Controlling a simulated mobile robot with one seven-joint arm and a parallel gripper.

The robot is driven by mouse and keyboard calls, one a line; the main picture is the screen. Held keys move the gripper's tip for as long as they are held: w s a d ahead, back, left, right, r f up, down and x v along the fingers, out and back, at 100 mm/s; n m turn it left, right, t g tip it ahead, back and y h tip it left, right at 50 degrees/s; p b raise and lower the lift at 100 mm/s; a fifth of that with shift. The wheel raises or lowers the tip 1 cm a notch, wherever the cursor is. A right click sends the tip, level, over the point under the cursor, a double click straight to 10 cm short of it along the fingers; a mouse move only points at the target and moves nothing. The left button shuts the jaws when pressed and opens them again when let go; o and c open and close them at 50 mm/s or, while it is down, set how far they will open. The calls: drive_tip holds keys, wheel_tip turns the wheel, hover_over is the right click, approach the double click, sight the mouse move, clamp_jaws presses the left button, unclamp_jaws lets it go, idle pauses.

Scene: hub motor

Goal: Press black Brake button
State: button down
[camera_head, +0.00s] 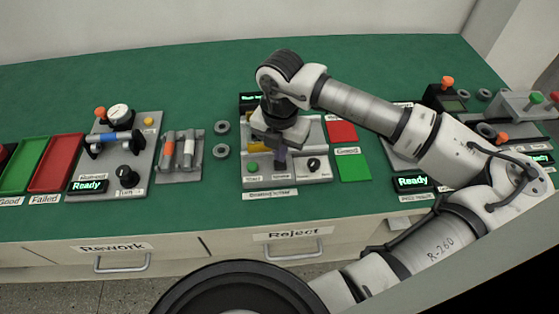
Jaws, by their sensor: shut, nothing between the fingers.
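The middle station (300,177) is a light grey panel on the green bench. A green button (252,165) is at its left front and a black knob (313,164) at its right front. Small labels lie below them, too small to read surely. My gripper (281,160) is shut and empty, pointing down over the front middle of this panel, between the green button and the black knob. Whether the fingertips touch the panel, I cannot tell.
Red (341,131) and green (353,166) pads lie right of the panel. Grey rings (222,151) and a tool holder (180,158) are to the left. My arm crosses over the right-hand station with a Ready display (412,182).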

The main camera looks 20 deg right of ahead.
drive_tip(key=shift+f+b, duration=1.05)
drive_tip(key=shift+b, duration=0.2)
drive_tip(key=shift+r, duration=0.1)
wheel_tip(320, 180, up, 14)
drive_tip(key=p, duration=0.5)
idle(0.4)
idle(0.5)
